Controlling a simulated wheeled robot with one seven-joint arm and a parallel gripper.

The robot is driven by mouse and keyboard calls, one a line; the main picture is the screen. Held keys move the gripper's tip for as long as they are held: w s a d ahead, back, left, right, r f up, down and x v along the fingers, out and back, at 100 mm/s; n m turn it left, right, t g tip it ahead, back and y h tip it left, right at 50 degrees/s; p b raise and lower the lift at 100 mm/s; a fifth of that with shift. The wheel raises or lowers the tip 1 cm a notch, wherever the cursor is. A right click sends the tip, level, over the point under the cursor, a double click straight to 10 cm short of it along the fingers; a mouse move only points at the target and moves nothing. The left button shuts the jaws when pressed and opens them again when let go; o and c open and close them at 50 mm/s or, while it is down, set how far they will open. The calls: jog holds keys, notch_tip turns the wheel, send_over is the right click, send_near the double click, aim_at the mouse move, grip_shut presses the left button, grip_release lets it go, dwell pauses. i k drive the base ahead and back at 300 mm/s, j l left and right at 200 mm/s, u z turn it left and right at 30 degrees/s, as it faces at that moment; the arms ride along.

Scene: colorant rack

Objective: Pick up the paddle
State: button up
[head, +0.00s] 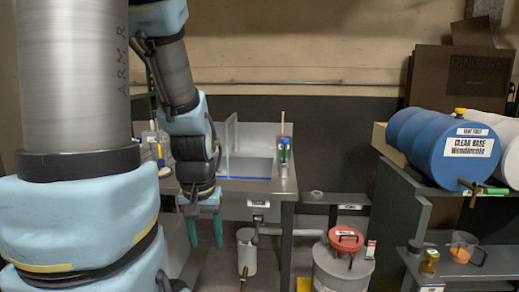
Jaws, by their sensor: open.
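My gripper (204,232) points down with its two teal fingers apart and nothing visible between them. It is in front of the grey workbench, left of the white bucket. I cannot clearly tell which thing is the paddle. A thin pale stick (282,124) stands upright at a small green-and-white container (284,150) on the right end of the bench, right of my gripper and apart from it. My arm hides much of the left side.
The workbench (258,186) has a clear upright panel. At right, a dark rack holds a blue drum (436,143), an amber bottle (430,260) and a clear jug (462,246).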

aim_at(158, 136)
jog(key=i+l, duration=0.15)
jog(key=l, duration=0.15)
jog(key=i+l, duration=0.15)
jog(key=l, duration=0.15)
jog(key=i+l, duration=0.15)
jog(key=l, duration=0.2)
jog(key=i+l, duration=0.1)
jog(key=l, duration=0.2)
jog(key=u, duration=0.4)
jog(key=l+u, duration=0.15)
jog(key=u, duration=0.7)
jog(key=l+u, duration=0.15)
jog(key=u, duration=0.3)
